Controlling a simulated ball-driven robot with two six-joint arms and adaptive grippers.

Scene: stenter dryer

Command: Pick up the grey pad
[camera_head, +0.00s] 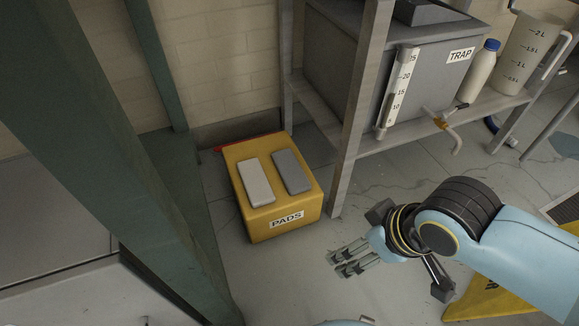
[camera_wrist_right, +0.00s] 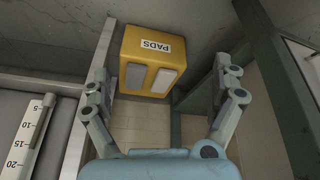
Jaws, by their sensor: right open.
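The grey pad (camera_head: 292,172) lies flat on top of a yellow box labelled PADS (camera_head: 262,224), to the right of a lighter, whitish pad (camera_head: 256,182). In the right wrist view, the darker grey pad (camera_wrist_right: 134,76) is on the left and the whitish pad (camera_wrist_right: 164,80) on the right. My right gripper (camera_head: 342,262) is open and empty, to the right of and nearer than the box, apart from it. Its two fingers frame the box in the right wrist view. My left gripper is not seen in the head view.
A grey shelf unit with a TRAP box (camera_head: 425,75), a gauge tube (camera_head: 398,90), a white bottle (camera_head: 481,70) and a measuring jug (camera_head: 523,55) stands right of the box. A green post (camera_head: 110,150) rises at left. A yellow object (camera_head: 490,300) lies under my right arm.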

